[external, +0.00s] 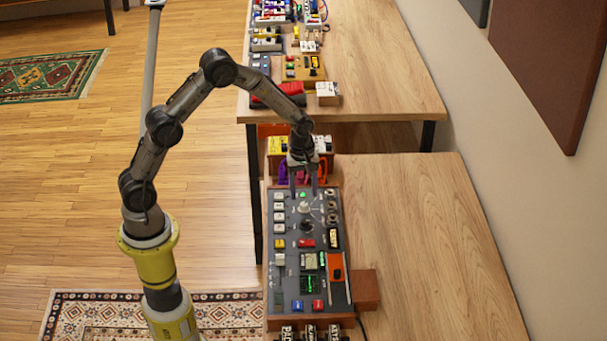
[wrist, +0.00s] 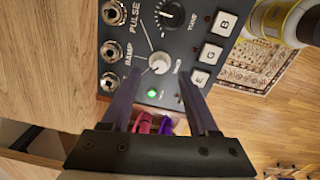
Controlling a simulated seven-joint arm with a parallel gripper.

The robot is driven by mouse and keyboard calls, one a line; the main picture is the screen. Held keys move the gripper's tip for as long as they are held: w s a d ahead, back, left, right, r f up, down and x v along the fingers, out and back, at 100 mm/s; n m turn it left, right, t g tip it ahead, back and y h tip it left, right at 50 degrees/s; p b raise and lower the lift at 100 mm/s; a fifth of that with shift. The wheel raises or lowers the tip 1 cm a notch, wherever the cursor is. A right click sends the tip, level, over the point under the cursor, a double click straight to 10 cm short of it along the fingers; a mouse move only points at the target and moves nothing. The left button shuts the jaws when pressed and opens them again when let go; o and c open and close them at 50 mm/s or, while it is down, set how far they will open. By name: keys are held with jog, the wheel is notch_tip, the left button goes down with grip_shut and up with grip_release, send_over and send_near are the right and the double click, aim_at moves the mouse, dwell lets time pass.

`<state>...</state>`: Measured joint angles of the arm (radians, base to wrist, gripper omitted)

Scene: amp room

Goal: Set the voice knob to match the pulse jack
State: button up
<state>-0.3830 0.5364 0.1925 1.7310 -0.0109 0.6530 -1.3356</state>
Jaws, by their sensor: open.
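A small white knob (wrist: 158,64), which appears to be the voice knob, sits on the dark control panel (wrist: 185,45) in the wrist view. It also shows in the external view (external: 304,207). Thin printed lines fan from it towards the jacks; which way its pointer faces is too small to tell. The pulse jack (wrist: 114,13) is the metal socket at the upper left, beside the "PULSE" label. My gripper (wrist: 158,76) is open, its fingers on either side of the white knob with gaps visible. In the external view my gripper (external: 303,194) hangs over the panel's far end.
The ramp jack (wrist: 112,52) and another jack (wrist: 110,82) line the panel edge. A black tune knob (wrist: 171,12), lettered square buttons (wrist: 212,53) and a lit green lamp (wrist: 152,93) are close by. Bare wooden table (external: 420,250) lies right of the panel.

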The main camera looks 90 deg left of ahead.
aim_at(304, 205)
jog(key=shift+f, duration=2.2)
jog(key=shift+w, duration=0.1)
grip_shut()
